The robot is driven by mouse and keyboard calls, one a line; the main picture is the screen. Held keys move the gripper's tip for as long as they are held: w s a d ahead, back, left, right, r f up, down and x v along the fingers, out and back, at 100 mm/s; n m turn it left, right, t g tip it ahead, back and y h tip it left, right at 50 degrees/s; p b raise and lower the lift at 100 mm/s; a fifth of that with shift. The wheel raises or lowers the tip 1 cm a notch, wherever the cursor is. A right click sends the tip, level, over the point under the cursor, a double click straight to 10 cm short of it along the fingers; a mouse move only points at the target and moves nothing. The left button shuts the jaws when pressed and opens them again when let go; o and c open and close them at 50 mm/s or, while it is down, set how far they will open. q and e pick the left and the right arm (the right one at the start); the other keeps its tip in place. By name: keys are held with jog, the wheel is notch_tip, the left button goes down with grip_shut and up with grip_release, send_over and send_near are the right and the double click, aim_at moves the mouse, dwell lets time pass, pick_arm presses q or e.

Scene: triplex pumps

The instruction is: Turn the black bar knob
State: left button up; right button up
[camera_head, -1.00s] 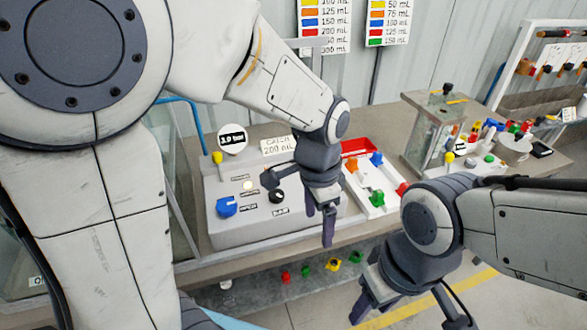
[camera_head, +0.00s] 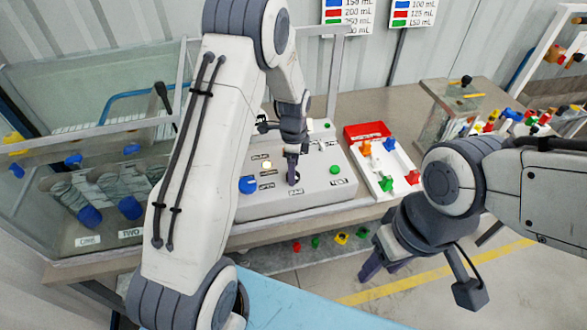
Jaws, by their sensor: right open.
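The control panel (camera_head: 320,185) is a sloped grey box on the bench with small labels. The black bar knob (camera_head: 294,178) is on its face and is mostly hidden by my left gripper, so its angle is unclear. My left gripper (camera_head: 292,171) points down at the knob, its fingers close together at or just above it. Whether they touch the knob or hold it cannot be told. My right gripper (camera_head: 421,278) is open and empty, in front of the bench at the right, away from the panel.
A blue knob (camera_head: 248,185) and a pale lit button (camera_head: 267,165) are left of the black knob. A white tray (camera_head: 385,189) with coloured parts and a red bin (camera_head: 366,131) stand right of the panel. A glass tank (camera_head: 60,215) is at the left.

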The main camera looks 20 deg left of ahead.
pick_arm(q)
jog(key=shift+f, duration=1)
jog(key=shift+c, duration=0.3)
grip_shut()
